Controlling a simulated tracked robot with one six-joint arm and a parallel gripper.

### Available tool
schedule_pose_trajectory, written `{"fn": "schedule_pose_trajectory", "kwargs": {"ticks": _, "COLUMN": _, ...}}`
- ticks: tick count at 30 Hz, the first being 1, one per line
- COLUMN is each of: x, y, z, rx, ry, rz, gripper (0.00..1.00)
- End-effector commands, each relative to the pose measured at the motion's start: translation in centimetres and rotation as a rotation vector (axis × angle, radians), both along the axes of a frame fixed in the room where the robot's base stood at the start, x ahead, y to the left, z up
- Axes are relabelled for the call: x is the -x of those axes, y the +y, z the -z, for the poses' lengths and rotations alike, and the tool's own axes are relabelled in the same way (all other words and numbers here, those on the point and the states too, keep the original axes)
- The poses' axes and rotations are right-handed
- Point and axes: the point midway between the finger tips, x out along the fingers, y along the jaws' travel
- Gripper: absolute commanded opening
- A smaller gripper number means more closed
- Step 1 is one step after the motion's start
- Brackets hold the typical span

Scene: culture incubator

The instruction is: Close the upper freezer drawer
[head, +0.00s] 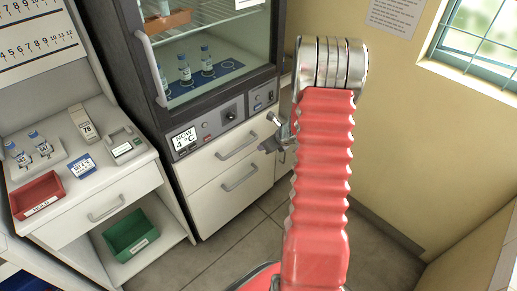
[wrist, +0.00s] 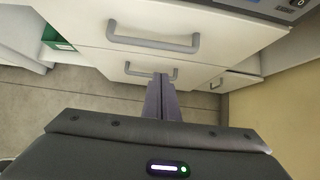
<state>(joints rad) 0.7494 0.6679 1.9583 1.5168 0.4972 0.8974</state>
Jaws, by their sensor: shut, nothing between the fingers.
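The upper freezer drawer (head: 215,159) is the upper of two white fronts below the glass-doored cabinet. It looks about level with the lower drawer (head: 228,198), and I see no opening into it; a small gap cannot be ruled out. In the wrist view the upper drawer (wrist: 240,32) fills the top, with its grey bar handle (wrist: 152,41) across the middle. My gripper (head: 266,146) is at the right end of the drawers. In the wrist view its dark fingers (wrist: 161,80) are together and empty, below the upper handle and overlapping the lower handle (wrist: 134,72). Contact cannot be told.
The glass-doored cabinet (head: 210,75) holds several vials above the drawers. A white side table (head: 75,205) at left carries a red tray (head: 40,197) and vials, with a green bin (head: 131,236) below. Bare floor (head: 235,250) lies in front; a yellow wall (head: 400,120) stands at right.

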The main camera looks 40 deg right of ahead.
Motion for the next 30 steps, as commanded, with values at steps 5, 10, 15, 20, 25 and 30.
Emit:
{"fn": "schedule_pose_trajectory", "kwargs": {"ticks": 5, "x": 1.4, "y": -0.2, "z": -1.8, "rx": 0.001, "ry": -0.001, "rz": -0.001, "gripper": 0.0}}
{"fn": "schedule_pose_trajectory", "kwargs": {"ticks": 10, "x": 2.2, "y": -0.2, "z": -2.6, "rx": -0.001, "ry": 0.001, "rz": -0.001, "gripper": 0.0}}
{"fn": "schedule_pose_trajectory", "kwargs": {"ticks": 15, "x": 2.3, "y": -0.2, "z": -2.8, "rx": -0.001, "ry": 0.001, "rz": -0.001, "gripper": 0.0}}
{"fn": "schedule_pose_trajectory", "kwargs": {"ticks": 20, "x": 2.3, "y": -0.2, "z": -2.8, "rx": 0.0, "ry": 0.001, "rz": -0.001, "gripper": 0.0}}
{"fn": "schedule_pose_trajectory", "kwargs": {"ticks": 25, "x": 2.2, "y": -0.1, "z": -2.8, "rx": 0.0, "ry": 0.001, "rz": -0.003, "gripper": 0.0}}
{"fn": "schedule_pose_trajectory", "kwargs": {"ticks": 30, "x": 2.2, "y": -0.1, "z": -2.8, "rx": 0.002, "ry": 0.001, "rz": -0.006, "gripper": 0.0}}
